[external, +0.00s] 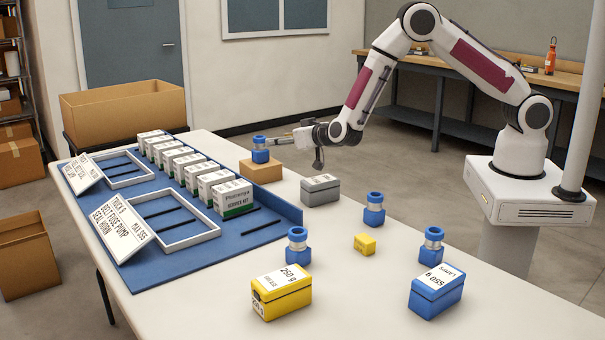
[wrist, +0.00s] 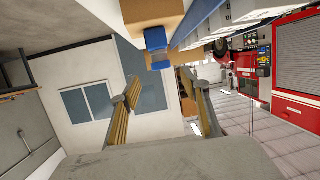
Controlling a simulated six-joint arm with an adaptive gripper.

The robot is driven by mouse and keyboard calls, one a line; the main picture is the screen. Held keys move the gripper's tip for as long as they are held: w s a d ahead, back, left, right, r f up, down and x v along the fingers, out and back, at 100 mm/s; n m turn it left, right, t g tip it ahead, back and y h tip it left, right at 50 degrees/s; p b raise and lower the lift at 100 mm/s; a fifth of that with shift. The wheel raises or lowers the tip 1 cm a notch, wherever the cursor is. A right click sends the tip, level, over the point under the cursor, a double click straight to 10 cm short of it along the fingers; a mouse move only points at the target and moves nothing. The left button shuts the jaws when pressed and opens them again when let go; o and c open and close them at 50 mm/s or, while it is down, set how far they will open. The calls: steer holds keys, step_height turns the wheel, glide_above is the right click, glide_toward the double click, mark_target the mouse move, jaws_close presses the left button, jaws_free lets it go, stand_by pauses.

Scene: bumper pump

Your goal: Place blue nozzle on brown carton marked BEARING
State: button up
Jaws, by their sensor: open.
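A blue nozzle (external: 260,150) with a pale middle band stands upright on the brown carton (external: 262,171) near the table's back edge. No BEARING marking is readable on the carton from here. My gripper (external: 283,139) is open, just right of this nozzle at about the height of its top. In the wrist view the open fingers (wrist: 160,82) have nothing between them; the nozzle (wrist: 155,39) is just beyond the tips, beside the carton's tan surface (wrist: 142,12). Other blue nozzles stand on the table: right (external: 374,211), front middle (external: 297,246) and front right (external: 432,246).
A grey box (external: 320,191) stands right of the carton. The blue mat (external: 215,245) with white boxes and trays fills the left. The white tabletop between the boxes is clear.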

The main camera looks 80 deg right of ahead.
stand_by(0.4)
steer(key=s+a+r+n+t+y, duration=0.1)
steer(key=a+r+y, duration=0.25)
steer(key=r, duration=0.25)
steer(key=a+r+n+y, duration=0.1)
steer(key=a+r+y, duration=0.1)
steer(key=a+r, duration=0.3)
steer(key=s+a+r+n+g+y, duration=0.1)
steer(key=s+a+r+n+y, duration=0.3)
steer(key=s+r, duration=0.6)
steer(key=s+a+r+n+g+y, duration=0.1)
steer(key=s+a, duration=0.1)
steer(key=s, duration=0.7)
steer(key=s+a+r+g, duration=0.1)
steer(key=s+r+g, duration=0.1)
steer(key=s, duration=0.7)
steer(key=s+d+f+g, duration=0.1)
steer(key=s, duration=0.8)
steer(key=s+d+f+n+g+h, duration=0.1)
steer(key=s+d+f, duration=0.1)
steer(key=s, duration=0.7)
steer(key=shift+d+g, duration=0.2)
steer(key=shift+g, duration=0.1)
